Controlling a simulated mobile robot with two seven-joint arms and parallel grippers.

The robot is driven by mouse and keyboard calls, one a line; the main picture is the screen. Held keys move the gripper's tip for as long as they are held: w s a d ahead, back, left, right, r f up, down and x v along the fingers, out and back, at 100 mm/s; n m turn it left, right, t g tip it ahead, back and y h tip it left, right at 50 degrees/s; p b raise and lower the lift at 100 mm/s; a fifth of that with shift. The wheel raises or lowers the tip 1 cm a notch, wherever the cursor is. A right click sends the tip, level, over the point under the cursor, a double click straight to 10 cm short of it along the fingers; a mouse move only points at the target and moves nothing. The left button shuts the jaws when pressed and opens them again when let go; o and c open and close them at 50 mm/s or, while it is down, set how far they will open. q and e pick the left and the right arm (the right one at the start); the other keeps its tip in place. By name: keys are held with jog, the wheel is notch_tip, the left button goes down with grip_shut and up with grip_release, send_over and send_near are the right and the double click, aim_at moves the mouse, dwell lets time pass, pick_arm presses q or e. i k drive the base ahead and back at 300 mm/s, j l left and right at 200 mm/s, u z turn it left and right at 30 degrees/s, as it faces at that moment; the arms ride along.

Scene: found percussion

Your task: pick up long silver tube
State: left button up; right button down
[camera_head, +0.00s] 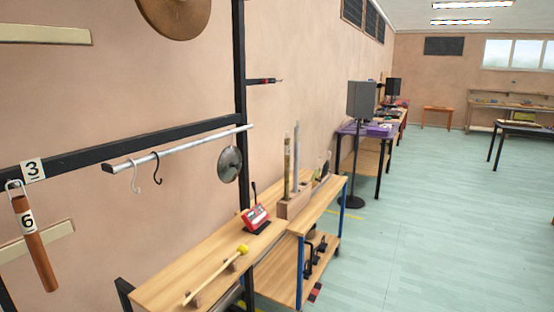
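A long silver tube (297,152) stands upright in a wooden block (291,208) on the bench, beside a yellowish-green upright tube (287,162). Another silver bar (190,144) runs along the dark wall frame and carries hooks and a round metal disc (230,164). Neither of my grippers shows in the head view.
The wooden bench (215,268) also holds a yellow-headed mallet (218,272) and a red device (256,217). A dark frame (115,154) with a hanging brown tube (35,243) is at left. A speaker stand (354,160) stands behind the bench. Open floor (430,220) lies to the right.

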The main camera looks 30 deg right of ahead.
aim_at(296, 147)
jog(key=l+u, duration=0.1)
jog(key=u, duration=0.3)
jog(key=i+l+u, duration=0.1)
jog(key=l+u, duration=0.15)
jog(key=l, duration=0.15)
jog(key=i+l+u, duration=0.1)
jog(key=l+u, duration=0.15)
jog(key=l, duration=0.15)
jog(key=l+u, duration=0.35)
jog(key=l, duration=3.6)
